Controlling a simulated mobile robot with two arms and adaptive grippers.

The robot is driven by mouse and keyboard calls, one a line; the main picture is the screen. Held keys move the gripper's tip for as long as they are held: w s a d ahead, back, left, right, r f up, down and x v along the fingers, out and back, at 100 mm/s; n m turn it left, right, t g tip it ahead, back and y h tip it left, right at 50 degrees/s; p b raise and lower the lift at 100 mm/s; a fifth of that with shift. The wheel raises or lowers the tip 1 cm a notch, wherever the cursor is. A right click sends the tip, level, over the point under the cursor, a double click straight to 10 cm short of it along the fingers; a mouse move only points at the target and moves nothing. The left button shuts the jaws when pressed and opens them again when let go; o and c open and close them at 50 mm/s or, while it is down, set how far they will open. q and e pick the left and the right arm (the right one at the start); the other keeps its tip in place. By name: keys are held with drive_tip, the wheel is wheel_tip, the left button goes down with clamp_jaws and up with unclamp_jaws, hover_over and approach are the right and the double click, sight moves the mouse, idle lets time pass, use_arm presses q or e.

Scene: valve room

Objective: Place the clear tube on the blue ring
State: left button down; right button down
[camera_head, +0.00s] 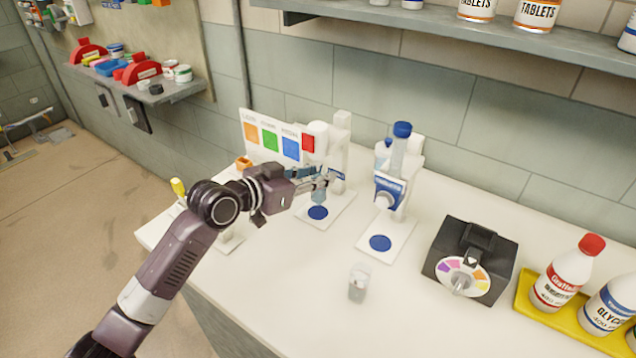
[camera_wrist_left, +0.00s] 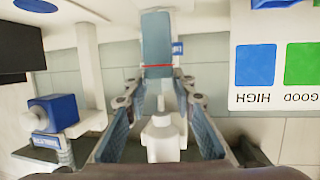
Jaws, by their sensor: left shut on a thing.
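My left gripper (camera_head: 330,178) reaches in front of the left white dispenser. It is shut on a bluish see-through piece, which looks like the clear tube (camera_wrist_left: 157,40). A thin red line crosses the piece in the left wrist view. In the head view the fingers mostly hide it. A blue ring (camera_head: 318,213) lies on the left dispenser's base, just below the gripper; the piece appears above it, and I cannot tell whether they touch. A second blue ring (camera_head: 380,243) lies on the right dispenser's base. My right gripper is not in view.
The right dispenser (camera_head: 390,190) has a blue front. A small clear cup (camera_head: 358,285) stands on the white counter (camera_head: 300,275). A black box with a coloured dial (camera_head: 470,262) and a yellow bottle tray (camera_head: 525,310) are to the right. A colour chart (camera_head: 270,138) stands behind the arm.

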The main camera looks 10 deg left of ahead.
use_arm(q)
wheel_tip(320, 180, down, 3)
drive_tip(key=shift+f, duration=0.15)
drive_tip(key=shift+f, duration=0.15)
drive_tip(key=c, duration=1.6)
unclamp_jaws()
drive_tip(key=shift+s+a, duration=0.1)
